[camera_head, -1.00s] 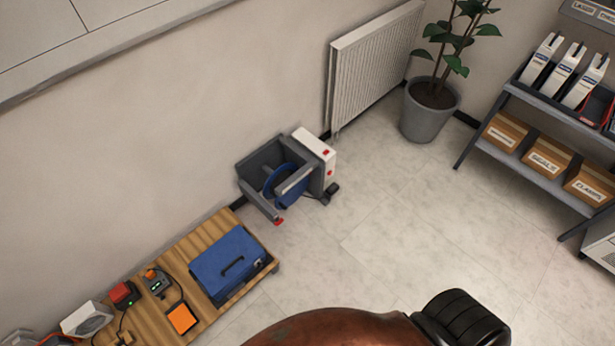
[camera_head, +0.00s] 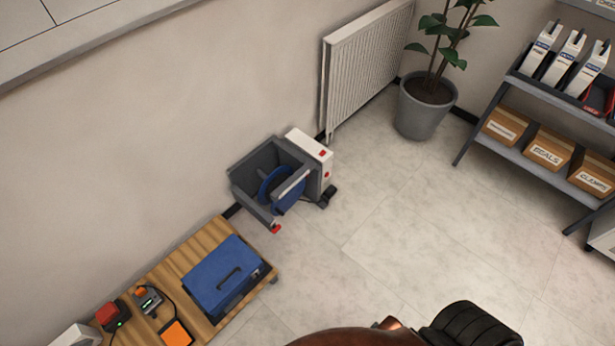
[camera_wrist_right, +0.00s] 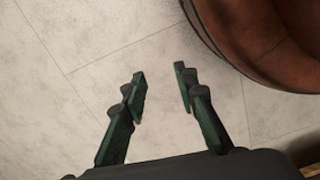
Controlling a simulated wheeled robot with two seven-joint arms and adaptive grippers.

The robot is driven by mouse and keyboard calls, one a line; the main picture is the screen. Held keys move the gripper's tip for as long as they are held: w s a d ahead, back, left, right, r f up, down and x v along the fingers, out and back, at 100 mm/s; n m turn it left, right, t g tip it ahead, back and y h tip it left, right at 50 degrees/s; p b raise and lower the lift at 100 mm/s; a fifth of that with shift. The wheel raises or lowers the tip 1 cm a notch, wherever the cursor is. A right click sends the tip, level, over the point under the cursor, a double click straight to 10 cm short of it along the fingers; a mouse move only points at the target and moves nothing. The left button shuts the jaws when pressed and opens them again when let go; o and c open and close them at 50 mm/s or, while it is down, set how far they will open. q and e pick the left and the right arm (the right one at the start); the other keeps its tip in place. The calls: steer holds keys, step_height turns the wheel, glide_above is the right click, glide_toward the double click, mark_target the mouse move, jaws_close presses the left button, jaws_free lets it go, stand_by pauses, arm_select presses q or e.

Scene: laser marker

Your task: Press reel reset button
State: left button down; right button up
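A reel unit (camera_head: 275,180) stands on the floor against the wall, with grey side panels and a blue reel (camera_head: 284,188). A white box (camera_head: 309,149) at its right side carries small red spots, one on top (camera_head: 322,153) and one on its side (camera_head: 327,174). Another small red part (camera_head: 275,229) is at its front lower corner. I cannot tell which is the reset button. My right gripper (camera_wrist_right: 160,85) is open and empty above bare floor in the right wrist view. The reel unit is not in that view. My left gripper is not in view.
A low wooden table (camera_head: 210,237) with a blue case (camera_head: 223,277) and small devices stands left. A radiator (camera_head: 366,66), a potted plant (camera_head: 424,107) and a shelf rack (camera_head: 545,150) stand at the back and right. The middle floor is clear.

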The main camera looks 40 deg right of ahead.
jaws_close()
stand_by(1.3)
